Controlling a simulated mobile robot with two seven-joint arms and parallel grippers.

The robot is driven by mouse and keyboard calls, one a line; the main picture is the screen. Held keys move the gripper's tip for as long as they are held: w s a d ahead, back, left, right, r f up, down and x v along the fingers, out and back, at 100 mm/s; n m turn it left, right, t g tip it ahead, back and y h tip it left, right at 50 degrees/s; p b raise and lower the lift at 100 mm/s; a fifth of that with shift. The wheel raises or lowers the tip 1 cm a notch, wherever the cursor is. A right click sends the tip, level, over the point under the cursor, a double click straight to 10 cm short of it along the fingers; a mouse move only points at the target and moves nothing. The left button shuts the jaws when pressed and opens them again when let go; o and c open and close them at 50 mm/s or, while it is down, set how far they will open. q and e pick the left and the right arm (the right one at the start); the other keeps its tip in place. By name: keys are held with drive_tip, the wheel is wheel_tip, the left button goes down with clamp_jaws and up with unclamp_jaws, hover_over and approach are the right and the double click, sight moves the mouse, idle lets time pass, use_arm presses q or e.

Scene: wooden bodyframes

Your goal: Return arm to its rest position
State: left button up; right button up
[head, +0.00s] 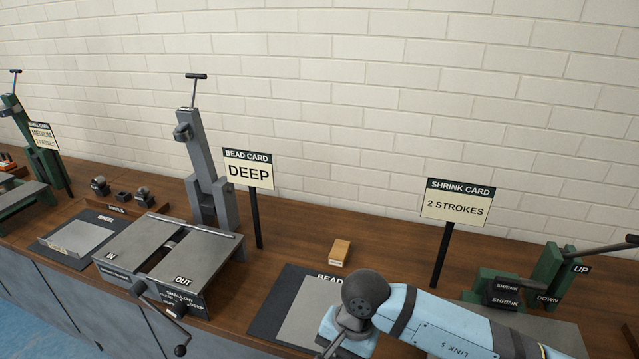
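My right arm (440,318) comes in from the lower right, light blue with dark bands. Its dark rounded joint (366,293) is over the bench near a grey sheet on a dark mat. Below the joint, a further blue part of the arm runs down to the bottom edge of the picture. My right gripper is not visible, so its fingers cannot be seen. My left arm and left gripper are out of view.
A grey machine (170,258) with IN and OUT labels stands left of the arm. A BEAD CARD sign (248,170) and a SHRINK CARD sign (459,203) rise behind. A green shrink machine (547,272) stands right. A small wooden block (341,251) lies behind the joint.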

drive_tip(key=s+a+r+m+g+y+p, duration=0.3)
drive_tip(key=s+a+r+m+y, duration=0.55)
drive_tip(key=m+y, duration=0.45)
drive_tip(key=w+d+r+m+t+y+p, duration=0.2)
drive_tip(key=w+r+m+t+y, duration=0.3)
drive_tip(key=m+t, duration=0.6)
drive_tip(key=w+d+f+m+t+h+p, duration=0.1)
drive_tip(key=d+f+m+t+h, duration=0.4)
drive_tip(key=m, duration=0.8)
drive_tip(key=w+d+f+m+t+h+p, duration=0.15)
drive_tip(key=d+m+t+h, duration=0.45)
drive_tip(key=m, duration=0.7)
use_arm(q)
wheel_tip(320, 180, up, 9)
drive_tip(key=p, duration=0.1)
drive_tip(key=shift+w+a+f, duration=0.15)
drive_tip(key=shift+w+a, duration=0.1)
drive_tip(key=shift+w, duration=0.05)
use_arm(e)
drive_tip(key=s+d+f+m+g+h, duration=0.6)
drive_tip(key=s+d+f+m, duration=0.5)
drive_tip(key=f+m, duration=0.3)
drive_tip(key=shift+s+d+f+h, duration=0.3)
drive_tip(key=shift+d, duration=0.15)
